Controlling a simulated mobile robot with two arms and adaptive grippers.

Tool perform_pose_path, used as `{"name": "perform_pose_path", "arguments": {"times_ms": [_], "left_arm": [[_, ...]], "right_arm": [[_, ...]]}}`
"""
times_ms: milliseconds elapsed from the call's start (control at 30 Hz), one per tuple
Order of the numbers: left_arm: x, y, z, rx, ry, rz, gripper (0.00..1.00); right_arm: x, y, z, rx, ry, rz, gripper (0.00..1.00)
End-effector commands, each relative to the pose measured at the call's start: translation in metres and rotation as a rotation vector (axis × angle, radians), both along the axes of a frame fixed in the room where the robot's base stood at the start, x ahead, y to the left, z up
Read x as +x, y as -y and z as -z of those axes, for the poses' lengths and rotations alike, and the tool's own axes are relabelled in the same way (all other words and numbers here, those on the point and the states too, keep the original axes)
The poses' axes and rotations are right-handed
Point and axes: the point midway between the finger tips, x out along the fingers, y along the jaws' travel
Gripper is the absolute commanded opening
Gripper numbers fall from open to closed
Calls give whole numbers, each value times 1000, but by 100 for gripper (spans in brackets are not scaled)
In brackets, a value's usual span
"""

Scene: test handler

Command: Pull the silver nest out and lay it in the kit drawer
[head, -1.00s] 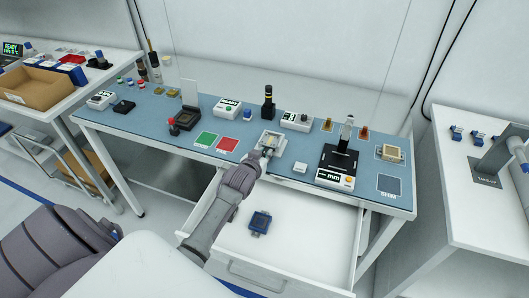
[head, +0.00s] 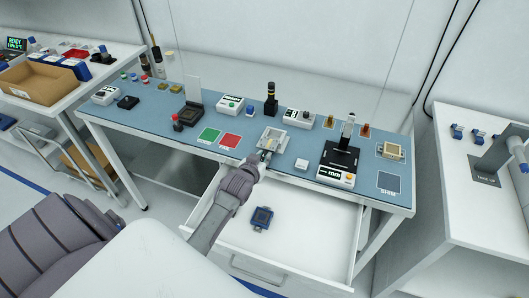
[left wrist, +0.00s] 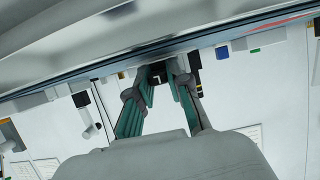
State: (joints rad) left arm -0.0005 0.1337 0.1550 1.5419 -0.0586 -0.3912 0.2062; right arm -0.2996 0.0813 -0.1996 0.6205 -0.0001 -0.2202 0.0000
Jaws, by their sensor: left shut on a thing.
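My left gripper (head: 263,157) is at the front edge of the blue bench top, just in front of a pale grey fixture (head: 273,138). It is shut on a small part, which I take to be the silver nest. In the left wrist view the fingertips (left wrist: 163,76) close around a small dark-looking piece; its shape is mostly hidden. The open kit drawer (head: 310,222) is below the bench edge, under the gripper. A blue nest (head: 261,218) lies in it, with bare floor around it. My right gripper is not in view.
The right side of the drawer is clear.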

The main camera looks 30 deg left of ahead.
Motion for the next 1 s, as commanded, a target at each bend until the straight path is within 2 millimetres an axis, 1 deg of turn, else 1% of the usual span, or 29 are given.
{"name": "perform_pose_path", "arguments": {"times_ms": [500, 900, 1000], "left_arm": [[-25, 6, -1, -2, -2, 1, 0], [-27, 7, -1, 0, 1, 1, 0], [-27, 12, -5, 2, 3, 8, 0]], "right_arm": [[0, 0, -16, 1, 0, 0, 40], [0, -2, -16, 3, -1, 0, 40], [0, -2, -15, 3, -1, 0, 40]]}}
